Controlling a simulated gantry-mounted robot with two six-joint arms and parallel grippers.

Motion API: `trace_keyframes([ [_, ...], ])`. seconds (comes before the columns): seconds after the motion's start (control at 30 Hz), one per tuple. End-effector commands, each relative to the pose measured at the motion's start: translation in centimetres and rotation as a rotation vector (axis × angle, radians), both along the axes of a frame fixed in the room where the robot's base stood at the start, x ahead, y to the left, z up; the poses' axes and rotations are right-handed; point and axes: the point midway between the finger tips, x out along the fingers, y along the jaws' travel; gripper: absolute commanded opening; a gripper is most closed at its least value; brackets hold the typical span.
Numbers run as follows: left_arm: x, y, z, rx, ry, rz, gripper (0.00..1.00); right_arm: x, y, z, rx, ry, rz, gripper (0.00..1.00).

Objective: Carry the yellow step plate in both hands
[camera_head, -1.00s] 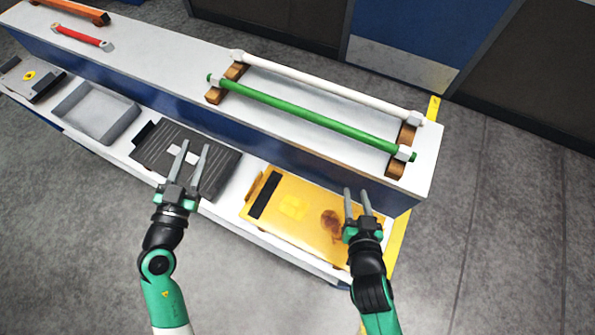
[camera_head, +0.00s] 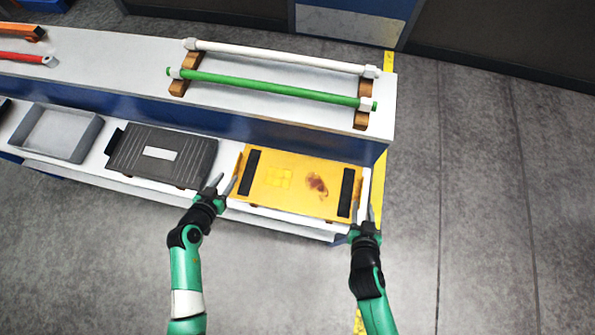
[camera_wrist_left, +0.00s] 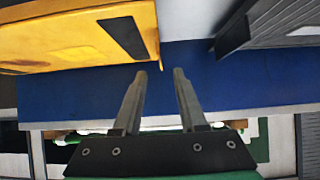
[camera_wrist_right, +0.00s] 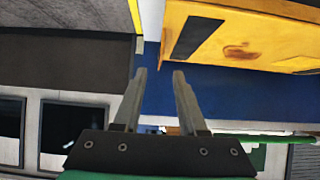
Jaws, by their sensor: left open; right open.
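The yellow step plate (camera_head: 290,183) lies flat on the white lower shelf, with a black strip near each end and a dark reddish-brown stain right of its middle. It also shows in the left wrist view (camera_wrist_left: 70,38) and the right wrist view (camera_wrist_right: 265,38). My left gripper (camera_head: 226,183) is open and empty by the plate's left end. In the left wrist view its fingers (camera_wrist_left: 157,72) point toward the gap between the yellow plate and the dark plate. My right gripper (camera_head: 371,212) is by the plate's right front corner. In the right wrist view its fingers (camera_wrist_right: 160,72) are apart and empty.
A dark ribbed plate (camera_head: 162,156) lies just left of the yellow plate. A grey tray (camera_head: 57,133) stands further left. On the upper ledge, a white bar (camera_head: 280,58) and a green bar (camera_head: 270,89) rest on brown supports. Grey floor (camera_head: 470,200) is open to the right.

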Motion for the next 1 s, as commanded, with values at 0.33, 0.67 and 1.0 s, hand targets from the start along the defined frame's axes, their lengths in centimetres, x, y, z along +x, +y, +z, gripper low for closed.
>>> trace_keyframes([
  [0.33,4.6,-1.1,-3.0,-0.002,-0.002,-0.002,0.41,4.6,-1.0,-3.1,0.001,0.000,-0.001,0.41],
  [0.67,6.4,-1.5,-4.4,-0.002,-0.002,0.000,0.41,6.4,-1.4,-4.4,0.001,-0.001,0.000,0.41],
  [1.0,6.5,-1.4,-4.5,0.000,-0.001,0.000,0.41,6.5,-1.4,-4.5,0.001,0.000,0.000,0.41],
])
